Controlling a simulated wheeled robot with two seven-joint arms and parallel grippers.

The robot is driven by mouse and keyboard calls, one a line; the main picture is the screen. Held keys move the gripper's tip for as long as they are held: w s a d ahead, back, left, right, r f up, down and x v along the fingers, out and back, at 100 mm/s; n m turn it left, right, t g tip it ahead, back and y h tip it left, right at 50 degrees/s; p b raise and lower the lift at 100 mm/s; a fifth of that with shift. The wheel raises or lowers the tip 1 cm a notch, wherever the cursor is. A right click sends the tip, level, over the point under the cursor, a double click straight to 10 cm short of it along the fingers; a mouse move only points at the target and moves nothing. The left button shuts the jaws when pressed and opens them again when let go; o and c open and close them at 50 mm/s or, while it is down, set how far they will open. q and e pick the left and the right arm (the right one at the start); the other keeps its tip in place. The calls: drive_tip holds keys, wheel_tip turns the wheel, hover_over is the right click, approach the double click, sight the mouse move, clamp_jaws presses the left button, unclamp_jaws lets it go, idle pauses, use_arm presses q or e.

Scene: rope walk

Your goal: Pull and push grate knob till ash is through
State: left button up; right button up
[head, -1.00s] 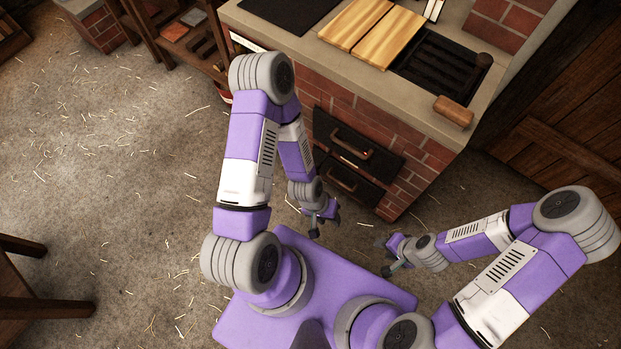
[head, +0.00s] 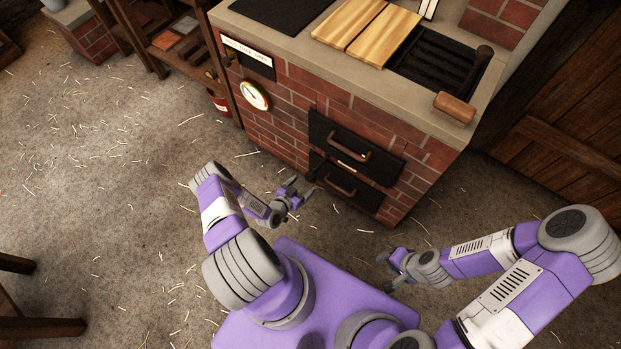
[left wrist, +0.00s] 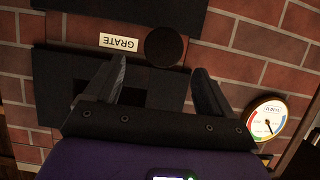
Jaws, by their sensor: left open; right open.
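The round dark grate knob (left wrist: 163,47) shows in the left wrist view, beside a white GRATE label (left wrist: 119,42) that reads upside down. I cannot make out the knob in the head view. My left gripper (head: 300,189) is open and empty, low in front of the stove. In the left wrist view its fingers (left wrist: 161,85) point toward the stove front, with the knob beyond the gap between them, apart from both. My right gripper (head: 386,270) is open and empty, low over the floor to the right. No ash is visible.
The brick stove (head: 285,120) has an upper door (head: 320,128) and a lower door (head: 325,175) with bar handles, and a gauge (head: 255,95). Boards and a wooden-handled tool (head: 455,107) lie on top. A shelf (head: 175,55) stands left. Straw-strewn floor (head: 110,170) is clear at left.

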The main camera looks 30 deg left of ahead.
sight(309, 179)
use_arm(q)
drive_tip(key=b+x, duration=0.2)
drive_tip(key=x, duration=0.4)
drive_tip(key=shift+w+a+f+b, duration=0.15)
drive_tip(key=shift+w+f+b, duration=0.05)
drive_tip(key=shift+f+b, duration=0.15)
drive_tip(key=shift+w, duration=0.45)
drive_tip(key=shift+c, duration=0.2)
